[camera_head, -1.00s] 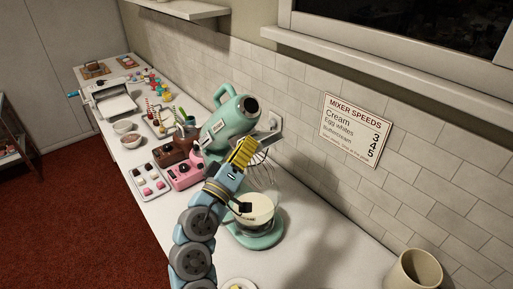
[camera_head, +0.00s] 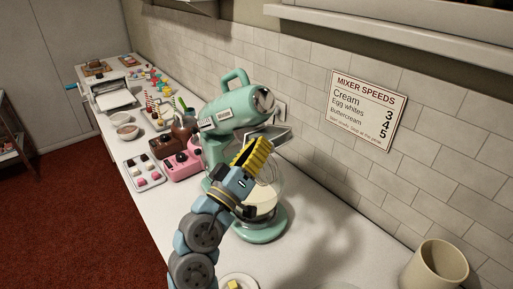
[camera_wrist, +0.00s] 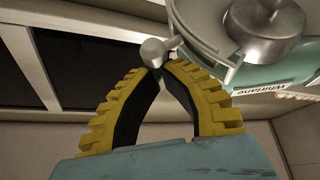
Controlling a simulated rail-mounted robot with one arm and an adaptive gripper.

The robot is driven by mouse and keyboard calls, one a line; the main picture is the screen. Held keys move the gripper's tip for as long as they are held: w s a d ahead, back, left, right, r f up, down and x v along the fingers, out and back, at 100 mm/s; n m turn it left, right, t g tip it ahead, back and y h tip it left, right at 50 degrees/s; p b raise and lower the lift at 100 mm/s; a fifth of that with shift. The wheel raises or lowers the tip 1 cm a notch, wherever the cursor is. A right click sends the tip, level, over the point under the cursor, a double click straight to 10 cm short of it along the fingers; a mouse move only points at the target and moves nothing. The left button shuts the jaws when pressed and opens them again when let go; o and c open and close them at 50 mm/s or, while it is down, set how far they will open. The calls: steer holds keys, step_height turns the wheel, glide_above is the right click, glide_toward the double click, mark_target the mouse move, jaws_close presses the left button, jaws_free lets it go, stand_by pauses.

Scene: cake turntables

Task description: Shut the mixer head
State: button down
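The mint-green stand mixer's head (camera_head: 236,108) is tilted up, its front end raised to the right. The whisk (camera_head: 268,168) hangs below it, over the bowl (camera_head: 262,203). My gripper (camera_head: 262,146) is just under the front of the head. In the wrist view the yellow fingers of my gripper (camera_wrist: 158,70) arch together and their tips meet, with nothing seen held between them. A round silver knob (camera_wrist: 153,52) is right at the tips; I cannot tell whether they touch it. The head's underside with its silver hub (camera_wrist: 270,30) is at the upper right.
A sweets tray (camera_head: 146,173), plate (camera_head: 238,282) and beige pot (camera_head: 436,268) are on the counter. The tiled wall (camera_head: 310,150) is close behind.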

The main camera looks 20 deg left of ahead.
steer(key=shift+s+d+f+m+b, duration=0.1)
steer(key=shift+d+f+m+b, duration=0.1)
steer(key=shift+f+b, duration=0.3)
steer(key=shift+s+d+f+m+b, duration=0.1)
steer(key=shift+d+f+m+b, duration=0.1)
steer(key=shift+f+b, duration=0.3)
steer(key=shift+r, duration=0.25)
